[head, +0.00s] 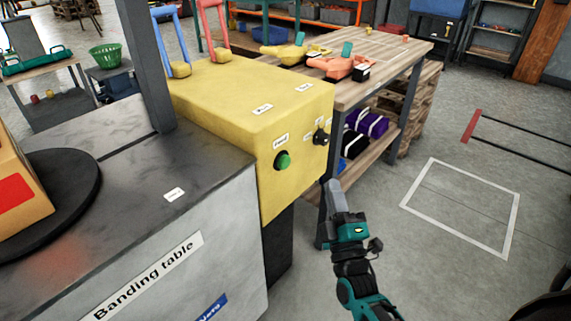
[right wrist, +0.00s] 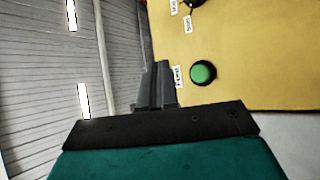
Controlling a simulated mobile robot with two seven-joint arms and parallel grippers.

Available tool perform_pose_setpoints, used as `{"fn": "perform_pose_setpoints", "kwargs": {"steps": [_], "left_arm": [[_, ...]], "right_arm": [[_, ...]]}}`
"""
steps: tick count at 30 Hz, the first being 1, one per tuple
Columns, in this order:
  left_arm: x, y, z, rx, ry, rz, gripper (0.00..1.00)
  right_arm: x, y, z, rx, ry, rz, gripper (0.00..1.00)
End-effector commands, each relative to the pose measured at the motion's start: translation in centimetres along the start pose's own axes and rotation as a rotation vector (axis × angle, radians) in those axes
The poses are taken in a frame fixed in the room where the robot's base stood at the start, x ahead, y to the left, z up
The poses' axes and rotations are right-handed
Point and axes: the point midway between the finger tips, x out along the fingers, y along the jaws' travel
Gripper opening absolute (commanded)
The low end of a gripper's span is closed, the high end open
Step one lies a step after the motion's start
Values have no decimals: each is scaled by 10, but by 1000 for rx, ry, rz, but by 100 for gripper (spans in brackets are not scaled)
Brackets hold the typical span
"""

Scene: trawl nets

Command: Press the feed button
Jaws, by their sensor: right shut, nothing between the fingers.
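The green feed button (head: 283,160) sits on the front face of a yellow box (head: 300,115) at the end of the banding table, with a small label above it. The button also shows in the right wrist view (right wrist: 203,72), right of my fingertips. My right gripper (head: 335,188) is shut and empty. In the head view it is to the right of the button and a little lower, apart from it. In the right wrist view its closed fingers (right wrist: 156,85) point towards the box beside the button. My left gripper is not in view.
A black knob (head: 321,137) is on the same yellow face, right of the button. The grey banding table (head: 120,185) carries a box on a black turntable (head: 75,205). A wooden workbench (head: 385,60) stands behind. The floor at the right is free.

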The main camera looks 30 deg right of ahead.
Motion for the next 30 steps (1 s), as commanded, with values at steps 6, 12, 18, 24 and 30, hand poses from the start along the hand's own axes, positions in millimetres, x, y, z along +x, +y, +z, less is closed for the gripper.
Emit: {"fn": "perform_pose_setpoints", "kwargs": {"steps": [6, 12, 18, 24, 30], "left_arm": [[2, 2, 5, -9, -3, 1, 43], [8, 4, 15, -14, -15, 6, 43], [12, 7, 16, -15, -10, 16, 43], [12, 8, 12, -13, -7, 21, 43], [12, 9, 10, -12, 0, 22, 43]], "right_arm": [[5, -5, -4, 3, 0, 0, 0], [22, -18, -16, 5, 1, 2, 0], [42, -33, -30, 5, 1, 2, 0], [56, -41, -41, 3, 0, 0, 0], [61, -45, -45, 1, 0, -1, 0]]}}
